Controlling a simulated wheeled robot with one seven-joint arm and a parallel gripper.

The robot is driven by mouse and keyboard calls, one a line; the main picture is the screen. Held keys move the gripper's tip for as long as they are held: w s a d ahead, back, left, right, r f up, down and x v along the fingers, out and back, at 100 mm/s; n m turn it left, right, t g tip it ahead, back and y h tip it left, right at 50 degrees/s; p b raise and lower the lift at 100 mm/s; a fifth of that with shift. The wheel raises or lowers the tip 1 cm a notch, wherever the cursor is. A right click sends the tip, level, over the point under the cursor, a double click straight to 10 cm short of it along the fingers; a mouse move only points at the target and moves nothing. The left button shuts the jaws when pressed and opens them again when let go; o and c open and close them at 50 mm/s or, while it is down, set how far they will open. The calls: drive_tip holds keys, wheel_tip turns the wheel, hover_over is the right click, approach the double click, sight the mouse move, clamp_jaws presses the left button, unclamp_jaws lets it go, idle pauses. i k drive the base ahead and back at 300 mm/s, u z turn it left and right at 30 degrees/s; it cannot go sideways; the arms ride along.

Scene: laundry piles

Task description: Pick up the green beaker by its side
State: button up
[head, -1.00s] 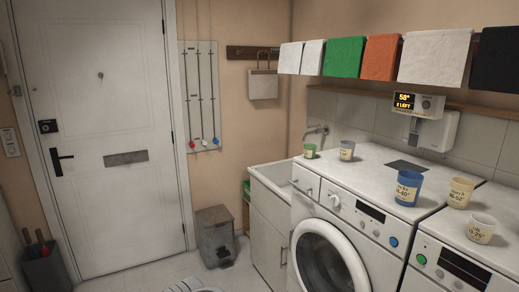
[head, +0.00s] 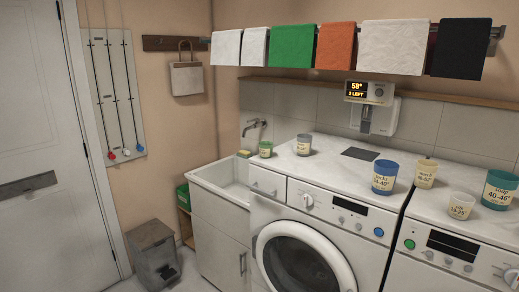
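A small green beaker (head: 266,149) with a pale label stands upright at the far left end of the white washing machine top (head: 325,170), close to the sink. A larger teal beaker (head: 500,190) with a label stands at the far right, partly cut by the picture edge. My gripper is not in view.
A grey beaker (head: 304,144) stands just right of the green one. Towels hang above, including a green one (head: 292,45). The sink (head: 222,179) is at left.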

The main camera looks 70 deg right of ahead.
sight(265, 148)
drive_tip(key=z, duration=0.6)
drive_tip(key=i, duration=0.75)
drive_tip(key=z, duration=0.9)
drive_tip(key=i, duration=0.2)
drive_tip(key=z, duration=0.3)
